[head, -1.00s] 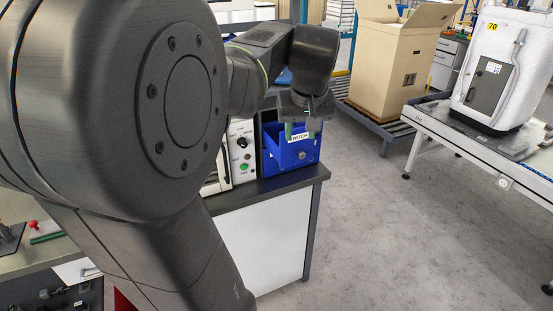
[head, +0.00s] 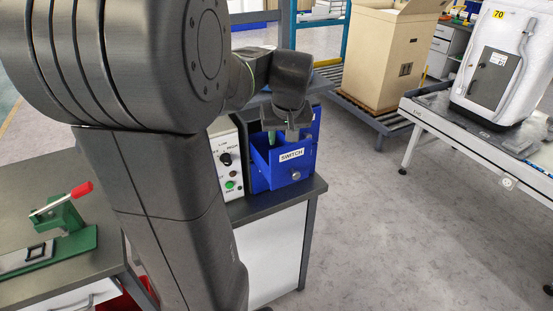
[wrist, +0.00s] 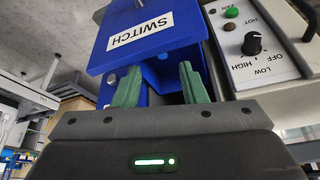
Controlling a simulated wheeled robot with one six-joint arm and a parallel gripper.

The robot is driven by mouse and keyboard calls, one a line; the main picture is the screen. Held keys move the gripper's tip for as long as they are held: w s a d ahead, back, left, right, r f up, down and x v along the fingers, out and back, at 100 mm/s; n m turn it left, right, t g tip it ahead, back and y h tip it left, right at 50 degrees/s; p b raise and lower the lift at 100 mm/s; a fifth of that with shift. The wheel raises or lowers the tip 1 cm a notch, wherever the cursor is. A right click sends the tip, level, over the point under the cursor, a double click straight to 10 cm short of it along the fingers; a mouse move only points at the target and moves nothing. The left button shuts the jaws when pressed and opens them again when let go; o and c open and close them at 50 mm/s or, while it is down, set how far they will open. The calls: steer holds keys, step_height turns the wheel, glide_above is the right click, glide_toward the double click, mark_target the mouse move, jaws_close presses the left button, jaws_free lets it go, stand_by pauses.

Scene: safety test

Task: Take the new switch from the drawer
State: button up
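The blue drawer (head: 260,170) labelled SWITCH stands pulled out of a blue cabinet (head: 316,125) on the dark bench top. Its front, label and round knob face the aisle. My gripper (head: 282,140) points down at the drawer's open top, with green fingertips at or just inside it; the exact depth is unclear. In the wrist view the drawer (wrist: 185,30) appears upside down, and my gripper (wrist: 160,68) is open with a clear gap between its two green fingers. I see blue drawer surface between them. I cannot make out the switch; the drawer's inside is mostly hidden.
A white control box (head: 226,160) with a black knob and coloured buttons stands close left of the drawer. A green fixture with a red handle (head: 70,200) lies on the left bench. A cardboard box (head: 385,60) and a conveyor (head: 440,130) stand beyond open floor.

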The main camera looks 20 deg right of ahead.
steer(key=shift+p+x, duration=0.4)
steer(key=shift+x, duration=2.3)
steer(key=shift+w+a, duration=0.15)
steer(key=shift+w, duration=0.05)
steer(key=shift+c, duration=0.2)
jaws_close()
